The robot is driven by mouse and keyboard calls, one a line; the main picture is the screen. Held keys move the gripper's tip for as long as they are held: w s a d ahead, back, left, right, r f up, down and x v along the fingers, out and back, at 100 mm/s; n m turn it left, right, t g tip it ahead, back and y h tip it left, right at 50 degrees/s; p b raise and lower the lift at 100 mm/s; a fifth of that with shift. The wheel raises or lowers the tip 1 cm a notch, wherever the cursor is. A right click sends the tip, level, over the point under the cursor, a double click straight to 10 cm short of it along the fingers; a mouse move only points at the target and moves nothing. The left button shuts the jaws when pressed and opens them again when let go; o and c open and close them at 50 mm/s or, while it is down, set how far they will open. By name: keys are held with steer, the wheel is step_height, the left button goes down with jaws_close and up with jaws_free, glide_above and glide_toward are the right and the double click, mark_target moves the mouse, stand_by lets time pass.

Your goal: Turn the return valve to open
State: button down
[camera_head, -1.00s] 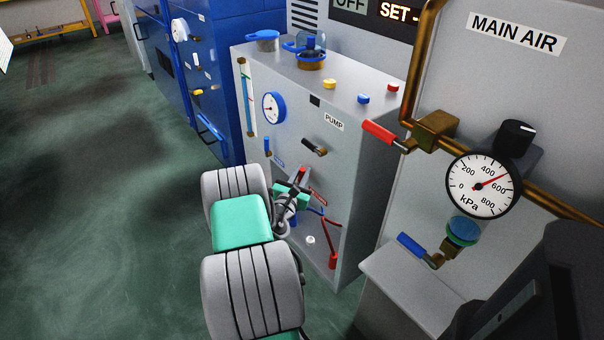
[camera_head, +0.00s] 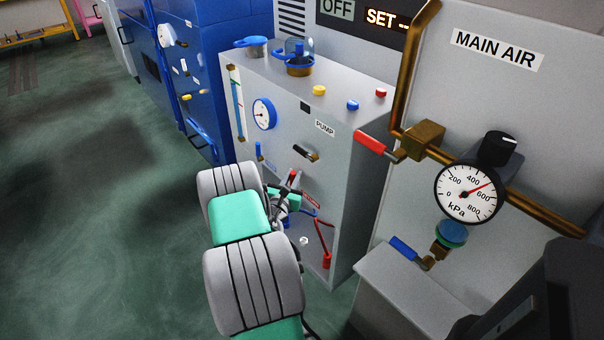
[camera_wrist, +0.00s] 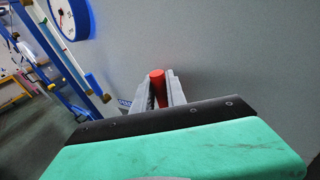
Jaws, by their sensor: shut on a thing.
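A red valve handle (camera_head: 292,174) sits low on the front of the grey pump cabinet (camera_head: 345,185), beside a small red label whose text is too small to read. My gripper (camera_head: 287,190) is at that handle, partly hidden behind my arm's wrist. In the wrist view the two grey fingers (camera_wrist: 161,92) are shut around the red handle (camera_wrist: 157,77), and its red end shows between and beyond the fingertips. The valve body behind the handle is mostly hidden. I cannot tell for certain that this is the return valve.
A blue handle (camera_head: 259,150), a round gauge (camera_head: 263,113) and a black-tipped lever (camera_head: 306,153) are on the same panel. A red hose (camera_head: 324,238) hangs at lower right. The MAIN AIR panel (camera_head: 500,100) stands right, with red and blue levers. Open floor lies left.

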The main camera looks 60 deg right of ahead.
steer(key=c, duration=1.6)
jaws_free()
steer(key=shift+a, duration=0.1)
steer(key=v, duration=0.7)
steer(key=shift+s+a, duration=0.15)
steer(key=shift+a, duration=0.2)
